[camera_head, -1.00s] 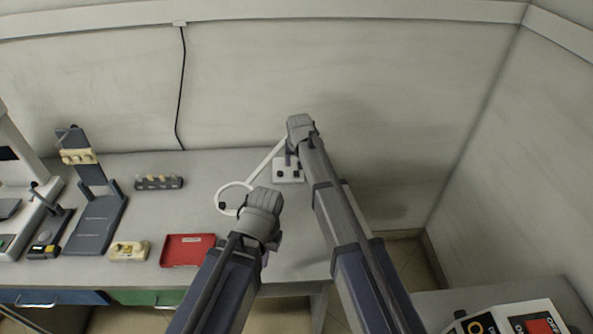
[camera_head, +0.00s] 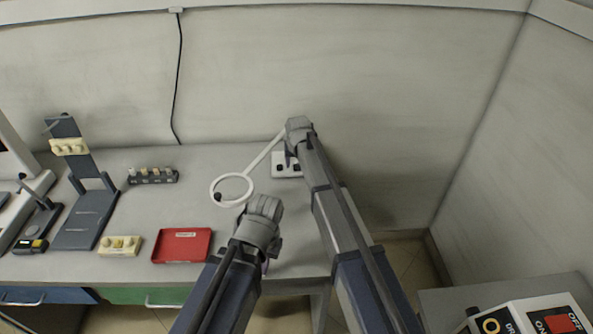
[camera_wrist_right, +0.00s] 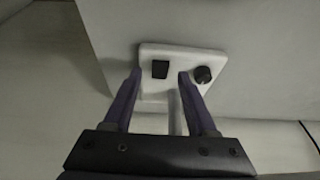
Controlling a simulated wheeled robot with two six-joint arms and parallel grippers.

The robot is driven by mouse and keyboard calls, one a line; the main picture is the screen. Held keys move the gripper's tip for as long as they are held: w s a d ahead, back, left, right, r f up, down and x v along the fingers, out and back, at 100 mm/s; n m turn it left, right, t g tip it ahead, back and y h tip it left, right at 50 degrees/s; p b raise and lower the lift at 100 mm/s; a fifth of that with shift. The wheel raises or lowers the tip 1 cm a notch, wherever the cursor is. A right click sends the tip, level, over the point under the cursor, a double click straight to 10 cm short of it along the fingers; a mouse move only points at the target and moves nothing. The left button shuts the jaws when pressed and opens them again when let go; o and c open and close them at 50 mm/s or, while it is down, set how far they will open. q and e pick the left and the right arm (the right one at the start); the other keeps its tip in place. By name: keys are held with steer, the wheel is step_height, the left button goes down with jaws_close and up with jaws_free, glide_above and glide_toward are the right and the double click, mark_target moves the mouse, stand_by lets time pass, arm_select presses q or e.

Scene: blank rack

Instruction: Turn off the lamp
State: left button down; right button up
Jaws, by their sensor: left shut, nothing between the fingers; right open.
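The lamp has a white ring head (camera_head: 231,174), a thin white arm and a white base (camera_head: 279,170) near the back of the table. In the right wrist view the base (camera_wrist_right: 180,57) carries a black square switch (camera_wrist_right: 160,69) and a round black knob (camera_wrist_right: 203,75). I cannot tell whether the ring is lit. My right gripper (camera_head: 292,158) is over the base; in its wrist view the open, empty fingers (camera_wrist_right: 160,76) straddle the switch in the picture, the right fingertip lying between switch and knob. Contact cannot be told. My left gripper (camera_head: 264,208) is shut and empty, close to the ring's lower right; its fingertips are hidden.
A red tray (camera_head: 182,258), a beige block with knobs (camera_head: 120,252), a dark rack with small pegs (camera_head: 153,179) and a dark stand (camera_head: 85,222) occupy the left. A box with an on/off switch (camera_head: 535,318) is at lower right. Bare tabletop lies behind the tray.

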steer(key=shift+w+f, duration=0.15)
steer(key=shift+f, duration=0.2)
jaws_close()
stand_by(0.4)
